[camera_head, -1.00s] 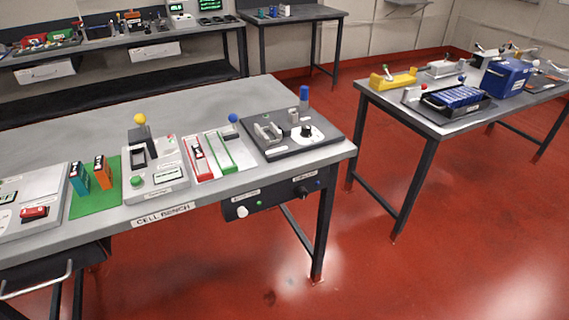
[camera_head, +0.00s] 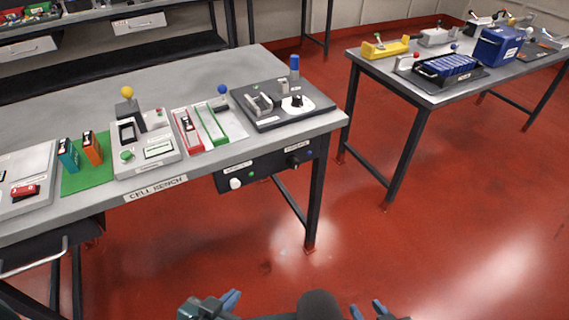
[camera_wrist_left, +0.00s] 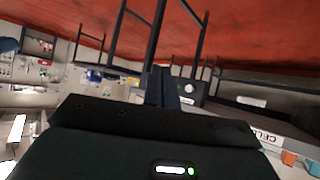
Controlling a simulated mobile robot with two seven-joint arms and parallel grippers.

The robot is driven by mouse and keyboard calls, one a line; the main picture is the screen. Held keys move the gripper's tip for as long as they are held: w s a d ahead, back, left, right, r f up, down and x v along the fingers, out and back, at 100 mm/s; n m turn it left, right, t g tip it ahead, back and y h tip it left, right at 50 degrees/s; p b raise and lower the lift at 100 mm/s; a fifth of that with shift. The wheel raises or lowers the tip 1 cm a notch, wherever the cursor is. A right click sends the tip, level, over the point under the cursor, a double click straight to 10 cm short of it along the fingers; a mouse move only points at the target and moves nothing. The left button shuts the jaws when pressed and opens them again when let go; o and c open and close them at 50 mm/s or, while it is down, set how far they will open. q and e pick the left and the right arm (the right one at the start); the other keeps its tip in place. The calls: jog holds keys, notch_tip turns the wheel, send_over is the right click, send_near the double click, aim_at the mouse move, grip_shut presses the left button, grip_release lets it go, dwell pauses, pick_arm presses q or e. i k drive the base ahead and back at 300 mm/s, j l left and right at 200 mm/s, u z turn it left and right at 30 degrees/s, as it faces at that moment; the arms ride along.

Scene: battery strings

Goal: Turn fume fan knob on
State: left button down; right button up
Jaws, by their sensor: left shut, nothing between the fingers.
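A black control panel (camera_head: 268,168) hangs under the front edge of the cell bench. It carries a white round knob (camera_head: 235,183) on the left and a black knob (camera_head: 293,162) on the right, each under a small label. The labels are too small to read, so I cannot tell which is the fume fan knob. My left gripper (camera_head: 231,299) is shut and empty, low in the head view, in front of and below the panel. In the left wrist view its fingers (camera_wrist_left: 163,88) point toward the panel, with the white knob (camera_wrist_left: 188,88) just beyond them. My right gripper (camera_head: 367,309) is open and empty.
The cell bench (camera_head: 90,110) holds several fixtures on top, and its leg (camera_head: 315,200) stands right of the panel. A second table (camera_head: 425,92) with a blue box stands to the right. The red floor in front of the panel is clear.

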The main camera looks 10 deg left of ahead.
aim_at(292, 161)
jog(key=l+u, duration=0.2)
jog(key=l, duration=0.8)
jog(key=k+l+u, duration=0.2)
jog(key=l, duration=0.75)
jog(key=i+l+u, duration=0.1)
jog(key=l, duration=0.2)
jog(key=i+l, duration=0.1)
jog(key=l, duration=0.2)
jog(key=i+l+u, duration=0.15)
jog(key=l, duration=0.2)
jog(key=i, duration=0.5)
